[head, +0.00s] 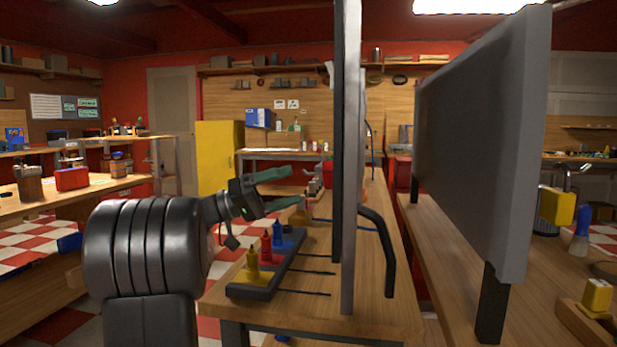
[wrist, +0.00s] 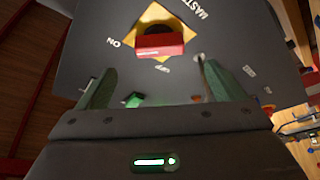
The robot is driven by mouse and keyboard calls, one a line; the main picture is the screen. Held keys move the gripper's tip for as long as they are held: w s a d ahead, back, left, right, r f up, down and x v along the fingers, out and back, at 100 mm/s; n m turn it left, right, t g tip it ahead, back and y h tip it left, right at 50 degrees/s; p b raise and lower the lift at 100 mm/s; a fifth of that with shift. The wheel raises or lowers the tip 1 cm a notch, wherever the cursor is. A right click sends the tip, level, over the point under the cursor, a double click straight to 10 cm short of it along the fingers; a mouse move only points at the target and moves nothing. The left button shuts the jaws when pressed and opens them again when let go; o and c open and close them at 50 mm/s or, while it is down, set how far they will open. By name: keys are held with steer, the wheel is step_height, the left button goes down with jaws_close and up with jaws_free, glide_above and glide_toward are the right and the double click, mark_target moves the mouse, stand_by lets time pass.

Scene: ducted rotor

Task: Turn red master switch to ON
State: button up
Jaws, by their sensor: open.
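The red master switch (wrist: 160,46) sits on a yellow diamond plate (wrist: 182,24) on the dark grey panel (wrist: 100,22) in the wrist view. Its red bar lies roughly level across the picture. The white ON lettering (wrist: 114,42) is to its left; part of the word MASTER shows at upper right. My gripper (wrist: 158,80) is open and empty, its green fingers spread to either side just below the switch, apart from it. In the head view my gripper (head: 293,187) points right toward the panel (head: 347,150), seen nearly edge-on; the switch is not clear there.
A small green part (wrist: 133,99) shows between my fingers. On the bench (head: 235,300), a dark block (head: 262,285) with yellow, red and blue handles stands below my gripper. A black curved handle (head: 380,240) and a grey screen (head: 480,140) are to the right.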

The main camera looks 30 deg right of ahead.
mark_target(330, 176)
steer(key=p+v, duration=0.1)
steer(key=v, duration=0.5)
steer(key=shift+d, duration=0.15)
steer(key=b+x, duration=0.2)
steer(key=x, duration=1.1)
steer(key=shift+s+d+r+b, duration=0.2)
steer(key=shift+d+b, duration=0.05)
steer(key=shift+b, duration=0.1)
steer(key=p+v, duration=0.3)
steer(key=v, duration=1.1)
steer(key=s+d+r+n+t+y+p, duration=0.1)
steer(key=d+n+p, duration=0.5)
steer(key=p, duration=0.6)
steer(key=s+d+r+n+t+y+p, duration=0.2)
steer(key=d+n+p, duration=0.4)
steer(key=p, duration=0.7)
step_height(330, 176, up, 2)
steer(key=s+n+y, duration=0.1)
steer(key=s+n, duration=0.1)
steer(key=shift+s+n, duration=0.25)
steer(key=shift+n, duration=0.05)
